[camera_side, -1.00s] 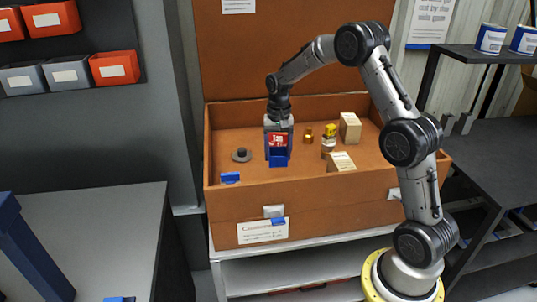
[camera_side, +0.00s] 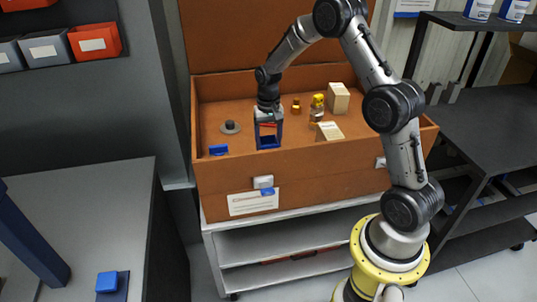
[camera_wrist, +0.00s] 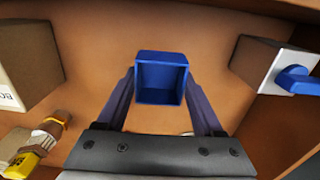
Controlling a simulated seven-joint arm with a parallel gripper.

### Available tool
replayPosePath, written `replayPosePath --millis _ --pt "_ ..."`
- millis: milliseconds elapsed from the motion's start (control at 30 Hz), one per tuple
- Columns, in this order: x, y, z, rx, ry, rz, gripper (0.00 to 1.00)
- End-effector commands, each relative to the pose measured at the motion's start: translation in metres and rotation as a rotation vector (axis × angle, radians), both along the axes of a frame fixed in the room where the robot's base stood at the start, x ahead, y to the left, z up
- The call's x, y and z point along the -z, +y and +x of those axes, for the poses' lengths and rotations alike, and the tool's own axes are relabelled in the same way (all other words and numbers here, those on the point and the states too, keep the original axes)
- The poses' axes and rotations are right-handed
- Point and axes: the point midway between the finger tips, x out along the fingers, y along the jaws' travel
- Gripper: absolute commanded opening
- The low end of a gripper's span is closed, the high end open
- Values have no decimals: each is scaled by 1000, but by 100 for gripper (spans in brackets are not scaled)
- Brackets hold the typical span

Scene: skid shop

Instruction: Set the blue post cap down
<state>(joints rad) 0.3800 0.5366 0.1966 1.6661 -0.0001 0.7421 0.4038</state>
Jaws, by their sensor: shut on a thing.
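The blue post cap (camera_wrist: 160,78) is a small hollow square block, its open side facing the wrist camera. My gripper (camera_wrist: 159,92) is shut on it, with one finger at its left side and one at its right. In the side view the cap (camera_side: 268,143) hangs at the lower end of my gripper (camera_side: 268,136), inside the brown chest (camera_side: 205,178) near its front wall. Whether the cap touches the chest floor cannot be told.
A brass piece (camera_side: 296,105), a yellow-topped part (camera_side: 317,107) and two pale boxes (camera_side: 338,98) (camera_side: 329,131) stand to the right.

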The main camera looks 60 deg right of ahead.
Motion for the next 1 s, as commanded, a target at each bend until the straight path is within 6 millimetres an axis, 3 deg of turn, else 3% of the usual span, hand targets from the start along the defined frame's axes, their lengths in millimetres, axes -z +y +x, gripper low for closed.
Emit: replayPosePath --millis 467,867,900,1000 --pt "49 0 -1 1 2 1 15" --pt "54 0 0 1 0 0 15" --pt "53 0 0 1 0 0 76" --pt "53 0 0 1 0 0 94"
